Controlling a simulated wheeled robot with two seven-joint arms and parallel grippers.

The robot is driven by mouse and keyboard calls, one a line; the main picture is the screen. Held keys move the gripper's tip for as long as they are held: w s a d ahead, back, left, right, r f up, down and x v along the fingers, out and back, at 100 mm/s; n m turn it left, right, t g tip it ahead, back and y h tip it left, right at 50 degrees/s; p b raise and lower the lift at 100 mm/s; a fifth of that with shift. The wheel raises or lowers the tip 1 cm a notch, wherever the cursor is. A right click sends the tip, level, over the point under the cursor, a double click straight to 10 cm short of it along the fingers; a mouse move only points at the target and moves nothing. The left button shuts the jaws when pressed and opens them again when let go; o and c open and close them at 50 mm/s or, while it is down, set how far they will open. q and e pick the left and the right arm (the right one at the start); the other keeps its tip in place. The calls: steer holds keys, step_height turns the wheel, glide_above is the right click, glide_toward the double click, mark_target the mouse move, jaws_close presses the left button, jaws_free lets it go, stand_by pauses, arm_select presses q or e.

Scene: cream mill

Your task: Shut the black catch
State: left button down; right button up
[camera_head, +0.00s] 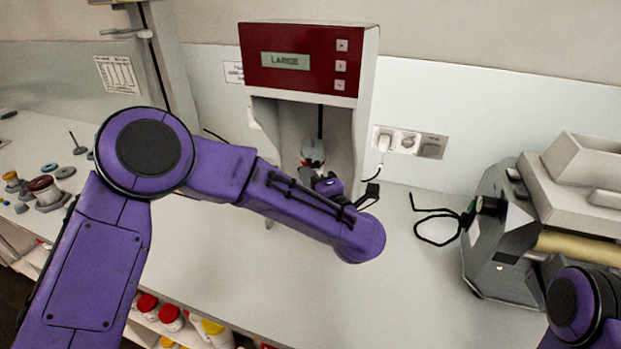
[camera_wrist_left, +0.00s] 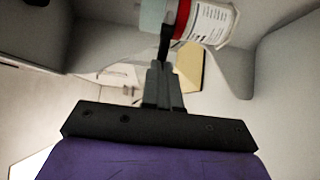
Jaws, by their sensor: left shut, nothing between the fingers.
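The mixing machine (camera_head: 300,60) has a dark red front with a display reading LARGE. In its open bay a small jar (camera_head: 313,150) with a red band and pale body sits under a thin dark rod. The wrist view shows the jar (camera_wrist_left: 210,22) with a white label at the top. A short black piece (camera_wrist_left: 165,42), possibly the black catch, is beside the jar, just beyond my fingertips; I cannot tell whether they touch. My left gripper (camera_head: 309,174) reaches into the bay, partly hidden by my arm. Its fingers (camera_wrist_left: 158,74) are together and empty. My right gripper is out of view.
A wall socket (camera_head: 408,143) with a plugged cable is right of the machine. A grey device (camera_head: 510,235) stands at the right. Small weights and knobs (camera_head: 45,188) lie at the left. Jars with red and yellow lids (camera_head: 170,314) stand below the counter (camera_head: 270,290). Its middle is clear.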

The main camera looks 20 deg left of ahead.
arm_select(q)
steer(key=shift+a+m+t+h, duration=0.1)
steer(key=shift+m+t+h, duration=0.2)
steer(key=a+m+t+h, duration=0.1)
steer(key=h, duration=0.1)
steer(key=m+t+h+b, duration=0.1)
steer(key=m+h, duration=0.1)
steer(key=w+a+m+t+h, duration=0.1)
steer(key=m+h, duration=0.1)
steer(key=h, duration=0.1)
steer(key=shift+w+a+t, duration=0.1)
steer(key=shift+a+t, duration=0.2)
steer(key=a+b+v, duration=0.2)
steer(key=b+v, duration=0.4)
steer(key=v, duration=0.8)
steer(key=shift+s+b, duration=0.25)
steer(key=shift+b, duration=0.15)
